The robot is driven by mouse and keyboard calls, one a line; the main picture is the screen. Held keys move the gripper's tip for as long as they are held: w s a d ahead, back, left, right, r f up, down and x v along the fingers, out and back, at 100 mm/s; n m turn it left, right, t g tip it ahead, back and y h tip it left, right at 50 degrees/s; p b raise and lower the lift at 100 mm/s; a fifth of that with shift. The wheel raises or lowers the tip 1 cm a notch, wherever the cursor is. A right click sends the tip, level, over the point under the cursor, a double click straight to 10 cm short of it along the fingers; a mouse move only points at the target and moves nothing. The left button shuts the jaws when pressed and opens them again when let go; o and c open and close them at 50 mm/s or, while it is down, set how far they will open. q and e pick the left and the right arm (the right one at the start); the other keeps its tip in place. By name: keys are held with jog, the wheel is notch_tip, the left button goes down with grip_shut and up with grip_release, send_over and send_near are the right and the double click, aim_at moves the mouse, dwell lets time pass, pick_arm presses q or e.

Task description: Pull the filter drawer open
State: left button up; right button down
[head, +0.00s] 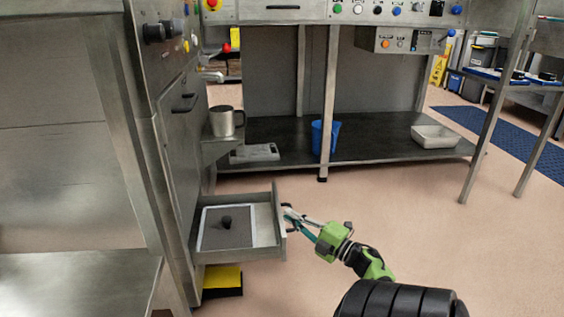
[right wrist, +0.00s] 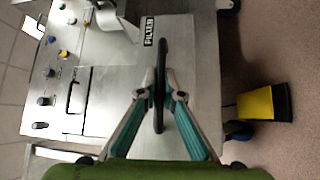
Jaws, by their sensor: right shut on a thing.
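The filter drawer (head: 262,250) stands pulled out from the steel cabinet (head: 180,150) in the head view, low at its foot. A flat, white-edged panel with a dark knob (head: 226,222) lies inside it. My right gripper (head: 289,215) is at the drawer's front from the right. In the right wrist view its teal fingers close on the dark bar handle (right wrist: 160,60) of the drawer front (right wrist: 200,65). The handle is mostly hidden in the head view. My left gripper is not in view.
A yellow and black object (head: 222,280) is on the floor below the drawer. A metal mug (head: 226,121) stands on a side shelf above. A low shelf (head: 370,150) carries a blue bucket (head: 325,137) and a white tray (head: 434,136). The floor to the right is clear.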

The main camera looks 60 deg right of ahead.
jog(key=shift+s, duration=0.15)
jog(key=c, duration=2.4)
grip_release()
jog(key=shift+c, duration=0.2)
jog(key=shift+s, duration=0.1)
jog(key=s+a+f, duration=0.1)
jog(key=s, duration=1)
jog(key=shift+s+a+f, duration=0.15)
jog(key=shift+s+f, duration=0.15)
